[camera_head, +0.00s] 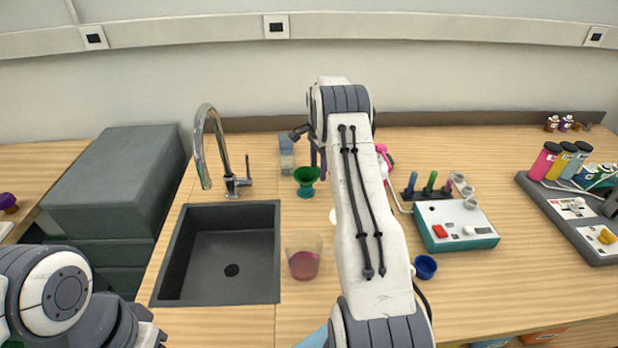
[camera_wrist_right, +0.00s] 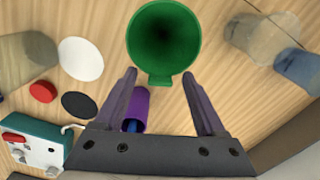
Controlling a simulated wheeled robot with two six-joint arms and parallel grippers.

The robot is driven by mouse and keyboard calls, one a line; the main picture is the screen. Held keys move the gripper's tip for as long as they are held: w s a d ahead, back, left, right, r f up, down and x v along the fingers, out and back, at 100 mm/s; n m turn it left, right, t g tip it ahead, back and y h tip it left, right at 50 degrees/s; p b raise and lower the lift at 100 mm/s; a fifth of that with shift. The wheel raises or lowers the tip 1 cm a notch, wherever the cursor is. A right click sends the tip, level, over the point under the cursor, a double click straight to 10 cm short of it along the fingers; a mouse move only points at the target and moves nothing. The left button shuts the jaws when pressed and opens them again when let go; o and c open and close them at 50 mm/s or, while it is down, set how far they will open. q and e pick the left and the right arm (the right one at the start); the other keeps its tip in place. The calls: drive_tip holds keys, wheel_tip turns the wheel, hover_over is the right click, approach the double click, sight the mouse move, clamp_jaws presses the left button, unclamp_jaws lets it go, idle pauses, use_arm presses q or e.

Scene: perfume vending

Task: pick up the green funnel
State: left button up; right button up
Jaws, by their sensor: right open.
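The green funnel (camera_head: 306,181) stands on the wooden counter right of the sink, near the back. In the right wrist view the green funnel (camera_wrist_right: 163,42) shows its wide round mouth toward the camera, with a small tab on its rim. My right gripper (camera_wrist_right: 158,74) is open and empty, its two purple fingers reaching toward the tab side of the rim. I cannot tell whether they touch it. In the head view my right arm hides most of this gripper. My left arm shows at the lower left, but its jaws are not visible.
A purple container (camera_wrist_right: 134,107) shows between the fingers. A clear cup with pink liquid (camera_head: 304,262) stands nearer the front, beside the sink (camera_head: 270,245). A faucet (camera_head: 205,150) rises at left. A teal-and-white device (camera_head: 455,228) and blue cup (camera_head: 426,267) are at right.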

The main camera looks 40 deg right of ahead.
wheel_tip(320, 180, down, 5)
drive_tip(key=shift+p, duration=0.45)
clamp_jaws()
